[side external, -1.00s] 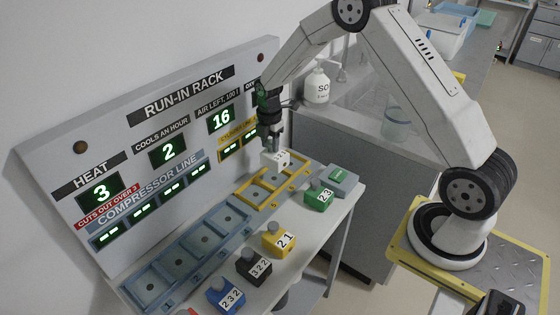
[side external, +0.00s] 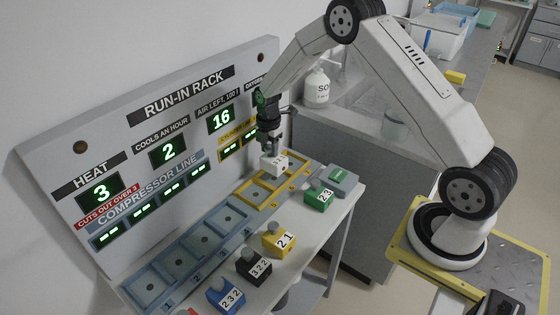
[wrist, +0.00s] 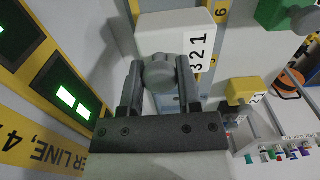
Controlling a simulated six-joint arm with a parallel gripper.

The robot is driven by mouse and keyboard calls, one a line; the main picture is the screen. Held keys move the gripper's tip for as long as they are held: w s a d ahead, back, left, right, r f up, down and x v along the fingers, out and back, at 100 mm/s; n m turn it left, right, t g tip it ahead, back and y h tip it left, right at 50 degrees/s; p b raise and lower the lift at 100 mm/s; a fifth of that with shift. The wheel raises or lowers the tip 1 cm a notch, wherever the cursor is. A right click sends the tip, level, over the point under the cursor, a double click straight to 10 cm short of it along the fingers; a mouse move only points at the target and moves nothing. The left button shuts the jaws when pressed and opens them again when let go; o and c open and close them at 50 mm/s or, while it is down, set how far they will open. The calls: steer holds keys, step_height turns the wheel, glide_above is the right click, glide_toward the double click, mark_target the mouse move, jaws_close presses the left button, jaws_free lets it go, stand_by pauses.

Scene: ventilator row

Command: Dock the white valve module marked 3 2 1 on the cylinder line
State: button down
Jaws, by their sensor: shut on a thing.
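The white valve module marked 3 2 1 (side external: 272,166) hangs in my gripper (side external: 270,150) at the yellow-framed cylinder line dock (side external: 247,204). In the wrist view my gripper (wrist: 159,78) is shut on the grey round knob of the white module (wrist: 187,35), and the printed 3 2 1 shows along its side. The module appears upright and just above the yellow frame's bays. I cannot tell the exact gap beneath it, and its underside is hidden.
Left of the yellow frame are blue bays of the compressor line (side external: 165,282). In front stand green (side external: 319,195), yellow (side external: 277,240), black (side external: 254,264) and blue (side external: 226,295) modules. The display panel (side external: 150,160) rises close behind.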

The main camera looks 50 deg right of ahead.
mark_target(270, 158)
steer(key=shift+f, duration=1.9)
steer(key=shift+f, duration=0.2)
steer(key=shift+c, duration=1.1)
jaws_free()
steer(key=shift+r, duration=0.1)
steer(key=shift+r, duration=3.8)
steer(key=shift+r, duration=0.1)
